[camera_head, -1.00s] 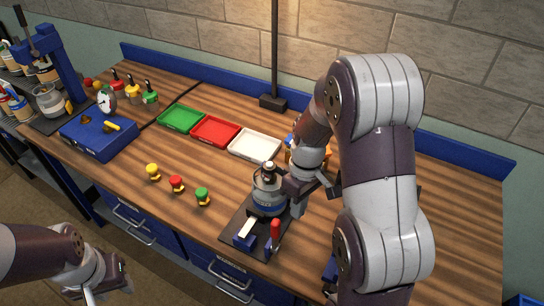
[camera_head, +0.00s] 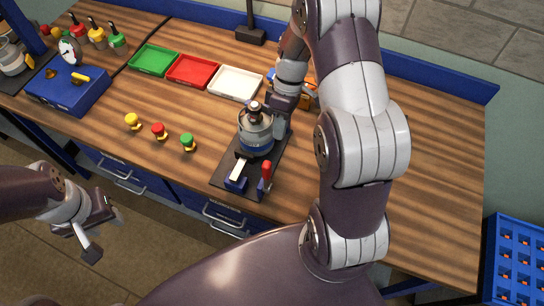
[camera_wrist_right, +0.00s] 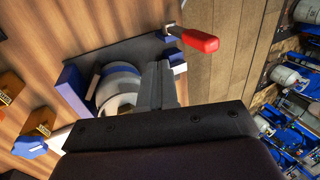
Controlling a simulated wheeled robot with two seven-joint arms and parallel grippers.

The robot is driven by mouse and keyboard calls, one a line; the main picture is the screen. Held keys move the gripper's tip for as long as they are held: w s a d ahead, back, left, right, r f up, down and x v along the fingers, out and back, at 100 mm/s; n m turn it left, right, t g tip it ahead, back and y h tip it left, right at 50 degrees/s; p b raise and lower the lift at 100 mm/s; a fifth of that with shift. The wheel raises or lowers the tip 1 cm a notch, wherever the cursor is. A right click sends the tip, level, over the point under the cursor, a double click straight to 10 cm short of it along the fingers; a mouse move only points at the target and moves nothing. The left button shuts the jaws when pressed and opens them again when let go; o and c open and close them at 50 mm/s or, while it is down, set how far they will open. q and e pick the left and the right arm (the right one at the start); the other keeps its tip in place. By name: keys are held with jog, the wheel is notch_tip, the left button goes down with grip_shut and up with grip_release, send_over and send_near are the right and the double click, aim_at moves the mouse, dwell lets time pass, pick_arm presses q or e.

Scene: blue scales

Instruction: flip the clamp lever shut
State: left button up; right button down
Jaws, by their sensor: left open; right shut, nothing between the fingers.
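The clamp lever has a red handle (camera_head: 266,170), standing up at the front right corner of a dark base plate (camera_head: 222,178). In the right wrist view the red handle (camera_wrist_right: 198,40) is at the top, apart from my fingers. A grey and blue jar (camera_head: 256,138) with a dark top stands on the plate, behind a blue block with a pale bar (camera_head: 238,170). My right gripper (camera_head: 281,125) is shut and empty at the jar's right side, behind the lever; its fingers also show in the wrist view (camera_wrist_right: 160,85). My left gripper (camera_head: 106,232) is open and empty, off the table's front edge.
Green, red and white trays (camera_head: 235,96) lie behind the fixture. Several small coloured knobs (camera_head: 188,142) stand to its left. An orange object (camera_head: 310,94) is partly hidden behind my right arm.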

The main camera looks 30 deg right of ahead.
aim_at(267, 177)
jog(key=s+a+f+p, duration=0.2)
jog(key=s+a+p, duration=0.1)
jog(key=a, duration=0.1)
jog(key=shift+s+f, duration=0.4)
jog(key=shift+w+f, duration=0.1)
jog(key=shift+w, duration=0.05)
jog(key=shift+w, duration=0.1)
